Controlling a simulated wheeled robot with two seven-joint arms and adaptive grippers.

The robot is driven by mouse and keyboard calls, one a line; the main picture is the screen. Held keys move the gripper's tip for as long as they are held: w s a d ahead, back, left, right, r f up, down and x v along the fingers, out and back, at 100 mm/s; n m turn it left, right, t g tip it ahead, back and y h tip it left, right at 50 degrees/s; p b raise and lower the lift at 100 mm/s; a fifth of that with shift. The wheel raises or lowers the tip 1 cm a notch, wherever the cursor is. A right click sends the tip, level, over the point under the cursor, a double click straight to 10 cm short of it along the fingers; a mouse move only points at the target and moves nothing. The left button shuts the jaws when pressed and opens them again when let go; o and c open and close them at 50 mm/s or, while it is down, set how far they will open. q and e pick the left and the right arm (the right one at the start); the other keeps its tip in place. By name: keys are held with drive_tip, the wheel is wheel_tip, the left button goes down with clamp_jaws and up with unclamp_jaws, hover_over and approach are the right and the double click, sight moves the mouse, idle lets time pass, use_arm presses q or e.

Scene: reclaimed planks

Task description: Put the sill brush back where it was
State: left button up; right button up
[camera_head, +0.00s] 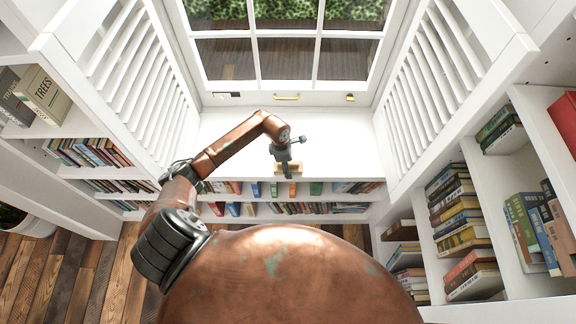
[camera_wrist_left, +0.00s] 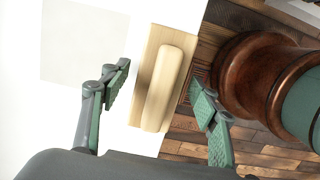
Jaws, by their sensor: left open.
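The sill brush (camera_wrist_left: 163,85) is a pale wooden block with a rounded handle along its top. In the left wrist view it lies at the edge of the white sill (camera_wrist_left: 40,110), with the plank floor beyond. In the head view the brush (camera_head: 298,169) shows small at the sill's front edge, partly hidden by my left gripper (camera_head: 287,171). My left gripper (camera_wrist_left: 160,88) is open, its fingers on either side of the brush with gaps between. Contact is not visible. My right gripper is not in view.
A faint grey square patch (camera_wrist_left: 82,42) lies on the sill beside the brush. The sill (camera_head: 235,125) is otherwise mostly clear, below the window (camera_head: 285,58) and between white shutters (camera_head: 128,85). Books (camera_head: 315,188) fill shelves under the sill. More bookshelves (camera_head: 455,215) stand at the sides.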

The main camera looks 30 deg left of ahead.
use_arm(q)
drive_tip(key=shift+r, duration=0.1)
drive_tip(key=r, duration=0.4)
drive_tip(key=a+r, duration=0.1)
drive_tip(key=r, duration=0.3)
drive_tip(key=s+r, duration=0.1)
drive_tip(key=r, duration=0.3)
drive_tip(key=shift+a, duration=0.25)
drive_tip(key=shift+d, duration=0.1)
